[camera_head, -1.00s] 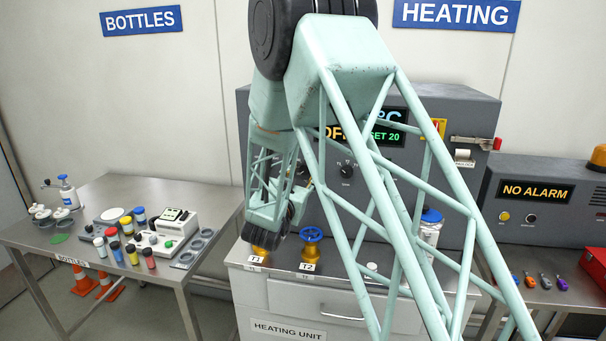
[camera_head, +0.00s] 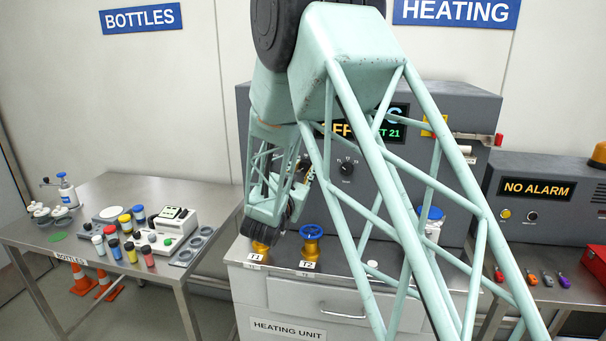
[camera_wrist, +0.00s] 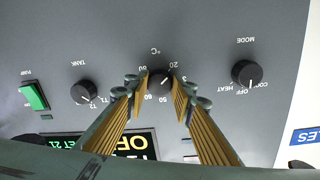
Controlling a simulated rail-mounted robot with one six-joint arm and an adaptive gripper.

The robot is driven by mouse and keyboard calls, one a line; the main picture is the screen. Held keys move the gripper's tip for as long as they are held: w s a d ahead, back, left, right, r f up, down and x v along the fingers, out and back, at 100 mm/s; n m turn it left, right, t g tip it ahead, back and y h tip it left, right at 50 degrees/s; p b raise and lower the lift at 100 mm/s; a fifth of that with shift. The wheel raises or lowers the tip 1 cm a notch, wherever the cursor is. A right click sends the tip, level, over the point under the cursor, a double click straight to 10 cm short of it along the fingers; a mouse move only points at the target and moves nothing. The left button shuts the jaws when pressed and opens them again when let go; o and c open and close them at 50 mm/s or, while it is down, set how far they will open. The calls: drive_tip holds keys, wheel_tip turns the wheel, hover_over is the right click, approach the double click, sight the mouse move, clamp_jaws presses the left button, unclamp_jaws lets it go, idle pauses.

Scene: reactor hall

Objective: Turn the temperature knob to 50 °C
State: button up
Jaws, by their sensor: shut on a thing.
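The temperature knob (camera_wrist: 159,78) is a small black dial under a °C mark on the grey heating panel; the wrist view shows it upside down. Numbers including 20, 50, 60 and 80 ring it. My gripper (camera_wrist: 158,86) has its ribbed yellow fingers on either side of the knob, tips closed on it. Its pointer is too small to read surely. The display (camera_wrist: 112,144) shows OFF and SET 21; in the head view the display (camera_head: 385,130) is partly behind my arm. My arm hides the temperature knob in the head view.
On the panel, the MODE knob (camera_wrist: 246,73) and TANK knob (camera_wrist: 84,92) flank the held knob, with a green pump switch (camera_wrist: 34,96) farther out. A blue-wheeled valve (camera_head: 311,238) stands on the cabinet below. A bottle table (camera_head: 110,215) is at the left.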

drive_tip(key=shift+f+m+b, duration=0.1)
drive_tip(key=shift+m+b, duration=0.3)
drive_tip(key=shift+b, duration=0.25)
drive_tip(key=m+b, duration=0.4)
drive_tip(key=b, duration=0.3)
drive_tip(key=shift+m, duration=0.3)
drive_tip(key=m, duration=0.1)
drive_tip(key=m+b, duration=0.2)
drive_tip(key=m, duration=0.1)
drive_tip(key=shift+r+y, duration=0.25)
drive_tip(key=shift+y, duration=0.15)
drive_tip(key=m, duration=0.3)
drive_tip(key=shift+m+g, duration=0.3)
drive_tip(key=m, duration=0.4)
drive_tip(key=shift+r+y, duration=0.1)
drive_tip(key=shift+y, duration=0.2)
drive_tip(key=m, duration=0.3)
drive_tip(key=shift+d+m+y, duration=0.1)
drive_tip(key=shift+m+y, duration=0.2)
drive_tip(key=shift+m, duration=1.8)
